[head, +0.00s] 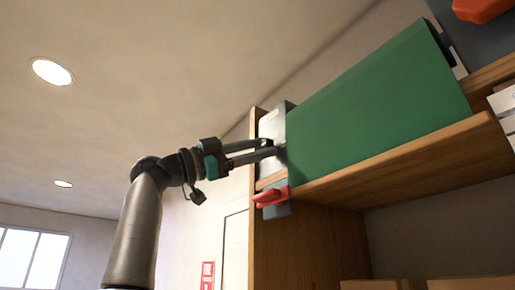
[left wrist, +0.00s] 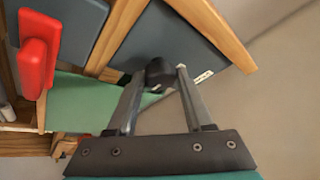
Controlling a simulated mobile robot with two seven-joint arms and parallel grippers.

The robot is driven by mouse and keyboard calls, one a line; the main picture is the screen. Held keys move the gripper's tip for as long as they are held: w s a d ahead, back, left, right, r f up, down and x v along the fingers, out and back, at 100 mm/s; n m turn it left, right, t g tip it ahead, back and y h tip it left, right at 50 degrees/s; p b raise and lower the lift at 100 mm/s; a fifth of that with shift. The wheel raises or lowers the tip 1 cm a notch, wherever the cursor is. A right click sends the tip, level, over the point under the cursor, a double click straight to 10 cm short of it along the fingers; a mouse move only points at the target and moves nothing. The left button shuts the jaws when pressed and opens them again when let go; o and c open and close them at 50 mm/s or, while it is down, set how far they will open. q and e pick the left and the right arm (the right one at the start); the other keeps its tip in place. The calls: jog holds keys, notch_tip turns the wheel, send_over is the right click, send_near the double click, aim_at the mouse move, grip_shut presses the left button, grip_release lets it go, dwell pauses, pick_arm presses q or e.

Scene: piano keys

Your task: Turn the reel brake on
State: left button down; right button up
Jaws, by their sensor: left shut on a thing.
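My left gripper (head: 270,147) reaches in from the left to the end of a shelf, beside a large green panel (head: 380,100). In the left wrist view its two fingers are closed on a short dark round knob (left wrist: 159,74) in front of a grey plate (left wrist: 165,38). No reel shows plainly, and I cannot tell whether this knob is the reel brake. A red lever (head: 270,195) on a grey block sits at the shelf edge just below the gripper. A red handle (left wrist: 36,52) also stands at the left of the wrist view. My right gripper is not in view.
The wooden shelf board (head: 420,158) and its upright side (head: 254,200) stand close to the gripper. Another orange-red handle (head: 482,9) on a dark plate is at the top right. Open room lies left of the shelf.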

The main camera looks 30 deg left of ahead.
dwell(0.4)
pick_arm(q)
jog(key=shift+c, duration=1.5)
grip_release()
jog(key=b+v, duration=0.4)
jog(key=v, duration=1.1)
jog(key=shift+b, duration=0.3)
jog(key=shift+s+a, duration=0.1)
jog(key=shift+s, duration=0.05)
